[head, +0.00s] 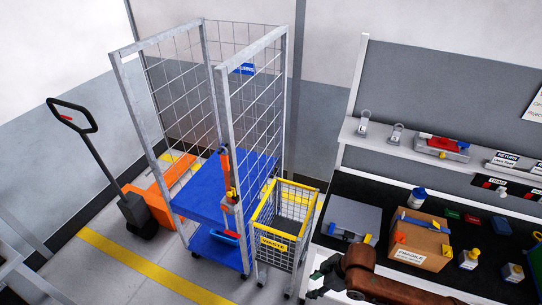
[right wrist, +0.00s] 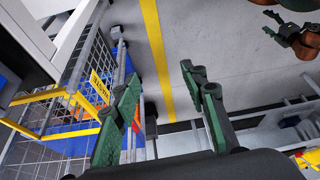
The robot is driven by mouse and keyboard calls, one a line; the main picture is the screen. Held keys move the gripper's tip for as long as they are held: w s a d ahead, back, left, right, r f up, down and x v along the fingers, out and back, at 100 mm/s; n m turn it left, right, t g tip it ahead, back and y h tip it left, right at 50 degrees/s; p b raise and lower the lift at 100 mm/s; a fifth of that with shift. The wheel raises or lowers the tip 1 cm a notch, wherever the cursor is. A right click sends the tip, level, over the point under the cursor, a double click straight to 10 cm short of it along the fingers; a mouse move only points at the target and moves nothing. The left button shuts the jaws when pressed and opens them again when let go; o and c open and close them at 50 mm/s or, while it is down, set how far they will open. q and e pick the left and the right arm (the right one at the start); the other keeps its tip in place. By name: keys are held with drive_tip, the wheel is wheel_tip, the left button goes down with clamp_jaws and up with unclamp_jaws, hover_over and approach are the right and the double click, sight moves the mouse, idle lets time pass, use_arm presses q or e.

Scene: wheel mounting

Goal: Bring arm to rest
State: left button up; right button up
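My right arm comes in at the bottom right of the head view, in front of the workbench. Its gripper (head: 325,276) is beside the bench's left end, just right of the yellow-rimmed wire basket. In the right wrist view my right gripper (right wrist: 165,105) shows two dark green fingers well apart, with nothing between them and the grey floor behind. My left gripper is outside the head view. At the top right of the right wrist view, what looks like my left gripper (right wrist: 271,24) has two small dark prongs apart, with nothing seen between them.
The wire basket (head: 284,225) stands close to the right gripper. Behind it is a tall cage trolley (head: 225,110) with a blue base. The workbench holds a grey case (head: 354,220), a cardboard box (head: 420,243) and several small items. An orange pallet jack (head: 150,205) stands left. Floor with a yellow line is clear.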

drive_tip(key=w+d+f+m+t, duration=0.3)
drive_tip(key=w+d+f+m, duration=0.25)
drive_tip(key=w+f, duration=0.65)
drive_tip(key=s+d+f+m+t+h, duration=0.1)
drive_tip(key=s+d+f+m, duration=0.15)
drive_tip(key=d+f, duration=0.55)
drive_tip(key=s+d+f+m+h, duration=0.1)
drive_tip(key=s+d+f+m, duration=0.3)
drive_tip(key=f, duration=0.7)
drive_tip(key=s+d+f+g+h, duration=0.1)
drive_tip(key=s+d+f, duration=0.2)
drive_tip(key=s+f, duration=0.45)
drive_tip(key=s+d+f+g+h, duration=0.1)
drive_tip(key=s+d+f, duration=0.2)
drive_tip(key=s+f, duration=0.5)
use_arm(q)
drive_tip(key=shift+w, duration=0.15)
use_arm(e)
drive_tip(key=s+a+f, duration=0.1)
drive_tip(key=s+f, duration=0.2)
drive_tip(key=s, duration=0.7)
drive_tip(key=s+a+f+g, duration=0.1)
drive_tip(key=s+a+f, duration=0.1)
drive_tip(key=s, duration=0.8)
drive_tip(key=s+a+f+m+g, duration=0.1)
drive_tip(key=s+f, duration=0.2)
drive_tip(key=s, duration=0.7)
drive_tip(key=shift+s+a+f+h, duration=0.2)
drive_tip(key=shift+s+f+h, duration=0.1)
drive_tip(key=shift+s+f, duration=0.05)
